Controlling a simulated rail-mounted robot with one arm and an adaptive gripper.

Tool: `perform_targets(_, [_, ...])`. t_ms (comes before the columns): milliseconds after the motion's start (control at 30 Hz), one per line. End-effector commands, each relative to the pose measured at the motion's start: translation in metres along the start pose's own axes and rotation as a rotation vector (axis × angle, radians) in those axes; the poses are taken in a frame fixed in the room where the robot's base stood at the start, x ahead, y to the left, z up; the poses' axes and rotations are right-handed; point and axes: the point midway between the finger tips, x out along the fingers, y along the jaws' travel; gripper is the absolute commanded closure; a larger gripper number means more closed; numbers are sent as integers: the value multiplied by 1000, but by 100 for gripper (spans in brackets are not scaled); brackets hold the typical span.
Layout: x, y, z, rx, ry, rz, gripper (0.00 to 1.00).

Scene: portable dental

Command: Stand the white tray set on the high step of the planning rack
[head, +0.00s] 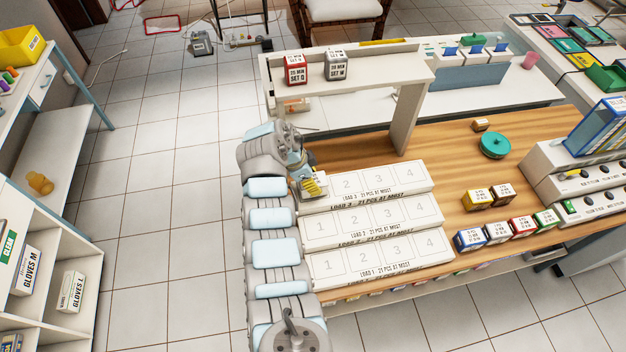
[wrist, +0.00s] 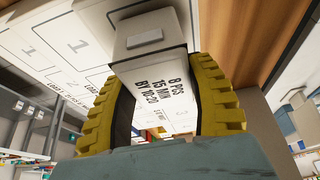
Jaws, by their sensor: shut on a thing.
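My gripper (head: 313,186) is at the left end of the planning rack's back step. In the wrist view its yellow fingers (wrist: 165,105) are shut on the white tray set (wrist: 158,75), a white block whose label reads 8 PCS, 15 MIN, BY 10:20. In the head view the block is mostly hidden by my gripper. The planning rack (head: 375,232) has three white steps marked LOAD 1 in front, LOAD 2, and LOAD 3 at the back, each with numbered squares. No block stands on the visible squares. I cannot tell whether the held set touches the step.
A white shelf frame (head: 412,112) behind the rack carries a red block (head: 295,68) and a grey block (head: 335,65). Several coloured blocks, including another white one (head: 497,233), stand right of the rack. A teal round object (head: 495,145) sits on the wooden counter.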

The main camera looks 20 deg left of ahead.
Motion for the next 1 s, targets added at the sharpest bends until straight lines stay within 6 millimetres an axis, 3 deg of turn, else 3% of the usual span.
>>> perform_targets(467, [7, -1, 3, 0, 0, -3, 84])
perform_targets(500, [6, 0, 3, 0, 0, -2, 38])
perform_targets(567, [6, 0, 2, 0, 0, -2, 21])
perform_targets(1000, [1, 0, 1, 0, 0, -2, 18])
